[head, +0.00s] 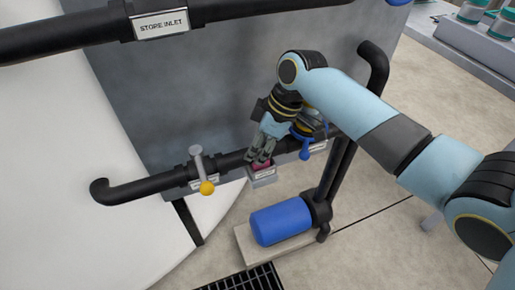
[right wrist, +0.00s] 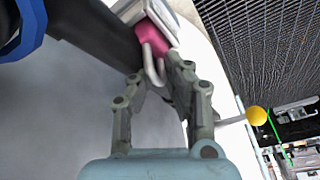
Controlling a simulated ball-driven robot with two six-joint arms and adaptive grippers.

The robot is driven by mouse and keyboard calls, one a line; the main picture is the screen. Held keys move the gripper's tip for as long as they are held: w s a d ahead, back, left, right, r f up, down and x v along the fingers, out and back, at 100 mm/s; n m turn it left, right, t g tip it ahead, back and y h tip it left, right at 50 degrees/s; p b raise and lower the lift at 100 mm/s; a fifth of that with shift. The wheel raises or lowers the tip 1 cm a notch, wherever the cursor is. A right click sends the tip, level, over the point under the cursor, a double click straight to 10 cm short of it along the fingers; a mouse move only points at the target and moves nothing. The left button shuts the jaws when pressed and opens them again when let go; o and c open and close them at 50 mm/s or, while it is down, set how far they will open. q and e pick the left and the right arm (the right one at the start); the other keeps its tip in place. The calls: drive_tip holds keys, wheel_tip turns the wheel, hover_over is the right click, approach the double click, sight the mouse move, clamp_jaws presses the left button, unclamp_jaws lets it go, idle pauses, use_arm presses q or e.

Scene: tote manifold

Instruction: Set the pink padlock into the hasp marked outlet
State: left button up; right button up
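The pink padlock (head: 262,165) shows low between the fingers of my right gripper (head: 262,155), just above a small grey labelled holder (head: 264,175) below the lower pipe. In the right wrist view, its pink body (right wrist: 163,33) is against a pale grey part. Its pale shackle (right wrist: 153,62) points toward my right gripper (right wrist: 158,76), with a finger on each side. I cannot tell whether both fingers press on it. The small labels on the lower pipe are too blurred to read, so I cannot tell which hasp is marked outlet. My left gripper is out of view.
A grey valve lever with a yellow knob (head: 207,188) stands left of the gripper on the lower pipe. A blue-handled valve (head: 305,150) is close on the right. A blue motor (head: 281,221) sits below. The upper pipe bears a STORE INLET sign (head: 161,24).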

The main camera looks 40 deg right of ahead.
drive_tip(key=o, duration=0.4)
drive_tip(key=v, duration=1.2)
